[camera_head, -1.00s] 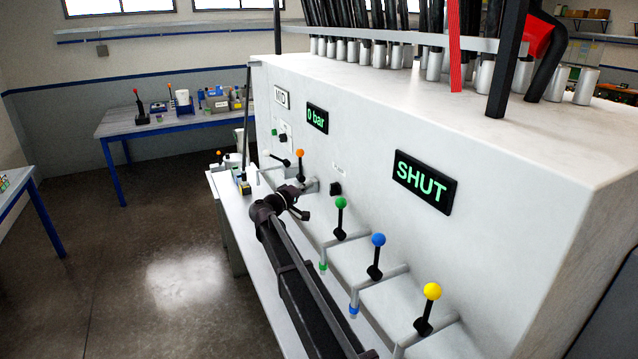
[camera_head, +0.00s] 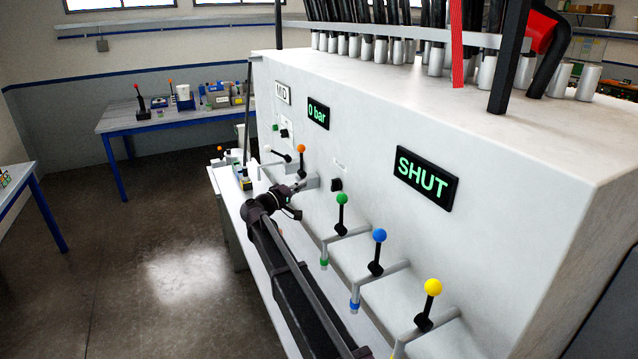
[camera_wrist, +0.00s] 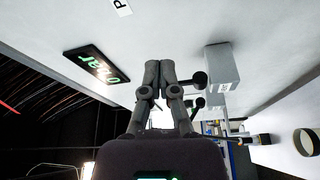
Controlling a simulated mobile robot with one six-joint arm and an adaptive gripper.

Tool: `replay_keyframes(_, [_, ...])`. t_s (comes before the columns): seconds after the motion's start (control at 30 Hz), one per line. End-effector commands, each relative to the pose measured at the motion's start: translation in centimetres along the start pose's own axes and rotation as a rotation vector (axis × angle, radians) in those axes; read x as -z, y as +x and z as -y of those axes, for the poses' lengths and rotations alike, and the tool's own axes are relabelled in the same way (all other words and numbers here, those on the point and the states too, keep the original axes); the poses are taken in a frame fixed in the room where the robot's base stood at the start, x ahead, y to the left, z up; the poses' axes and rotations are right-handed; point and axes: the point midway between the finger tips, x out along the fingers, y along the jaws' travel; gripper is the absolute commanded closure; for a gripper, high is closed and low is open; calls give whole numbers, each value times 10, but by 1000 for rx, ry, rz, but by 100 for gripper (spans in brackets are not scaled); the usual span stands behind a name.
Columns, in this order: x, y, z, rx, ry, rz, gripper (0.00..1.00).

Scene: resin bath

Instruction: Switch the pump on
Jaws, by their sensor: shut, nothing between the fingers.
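The large white cabinet (camera_head: 500,140) carries a "0 bar" display (camera_head: 318,115), a black knob (camera_head: 336,185) below it, and a small plate with a black switch (camera_head: 284,133) and a green button (camera_head: 275,127) further left. Their labels are too small to read, so I cannot tell which one is the pump's. My gripper (camera_head: 304,186) is shut and empty in front of the panel, near the orange-topped lever (camera_head: 301,160). In the wrist view my gripper (camera_wrist: 160,68) points at the panel, between the "0 bar" display (camera_wrist: 97,65) and a grey block (camera_wrist: 222,65).
Levers with green (camera_head: 342,198), blue (camera_head: 379,235) and yellow (camera_head: 433,286) knobs stand on pipes along the cabinet's front. A "SHUT" display (camera_head: 426,180) is above them. A blue-legged table (camera_head: 150,123) stands behind.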

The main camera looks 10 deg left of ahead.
Motion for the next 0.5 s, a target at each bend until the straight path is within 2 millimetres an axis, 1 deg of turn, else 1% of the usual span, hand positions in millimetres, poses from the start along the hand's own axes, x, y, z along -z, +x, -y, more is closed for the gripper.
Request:
replay_keyframes(0.3, [0,2,2,60,-171,0,100])
replay_keyframes(0.5, [0,2,4,73,-212,-1,100])
